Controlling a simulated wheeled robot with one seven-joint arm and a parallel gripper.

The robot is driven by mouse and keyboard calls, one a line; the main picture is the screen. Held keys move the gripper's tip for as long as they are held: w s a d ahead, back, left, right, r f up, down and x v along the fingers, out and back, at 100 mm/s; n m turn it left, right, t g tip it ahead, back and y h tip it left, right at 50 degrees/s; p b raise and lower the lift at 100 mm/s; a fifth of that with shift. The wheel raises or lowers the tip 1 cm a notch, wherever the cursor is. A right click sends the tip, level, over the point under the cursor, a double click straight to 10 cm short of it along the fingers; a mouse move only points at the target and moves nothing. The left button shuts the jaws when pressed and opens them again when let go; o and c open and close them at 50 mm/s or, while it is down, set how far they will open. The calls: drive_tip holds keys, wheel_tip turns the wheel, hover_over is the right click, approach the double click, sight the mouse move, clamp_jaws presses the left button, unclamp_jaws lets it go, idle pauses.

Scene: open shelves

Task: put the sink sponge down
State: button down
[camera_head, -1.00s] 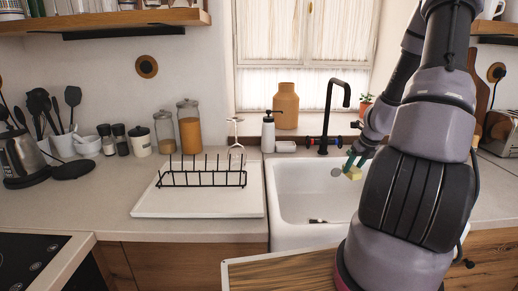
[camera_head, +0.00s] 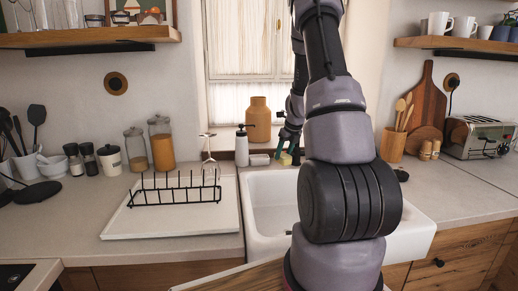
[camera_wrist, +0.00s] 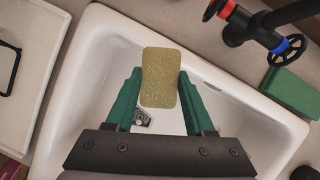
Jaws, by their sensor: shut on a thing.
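The sink sponge (camera_wrist: 161,78) is a yellowish rounded block between my gripper's green fingers (camera_wrist: 158,100) in the wrist view. My gripper is shut on it and holds it above the white sink (camera_wrist: 88,70). In the head view my gripper (camera_head: 288,150) is near the back left of the sink (camera_head: 262,215), with a bit of the yellow sponge (camera_head: 285,159) showing below the fingers. My arm hides much of the basin. The sink drain (camera_wrist: 141,118) shows below the sponge in the wrist view.
A black faucet (camera_wrist: 240,25) with red and blue handles and a green block (camera_wrist: 290,92) are beside the sink. A black rack (camera_head: 175,192) sits on the white drainboard (camera_head: 115,225) at left.

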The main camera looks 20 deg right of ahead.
drive_tip(key=shift+w+a+f, duration=0.35)
drive_tip(key=shift+w+f, duration=0.25)
drive_tip(key=shift+w, duration=2.6)
drive_tip(key=shift+w+a+f, duration=0.35)
drive_tip(key=shift+w+f, duration=0.2)
drive_tip(key=shift+w, duration=2.7)
drive_tip(key=shift+w+a+f, duration=0.35)
drive_tip(key=shift+w+f, duration=0.25)
drive_tip(key=shift+w, duration=2.6)
drive_tip(key=shift+f, duration=0.45)
drive_tip(key=shift+c, duration=1.3)
unclamp_jaws()
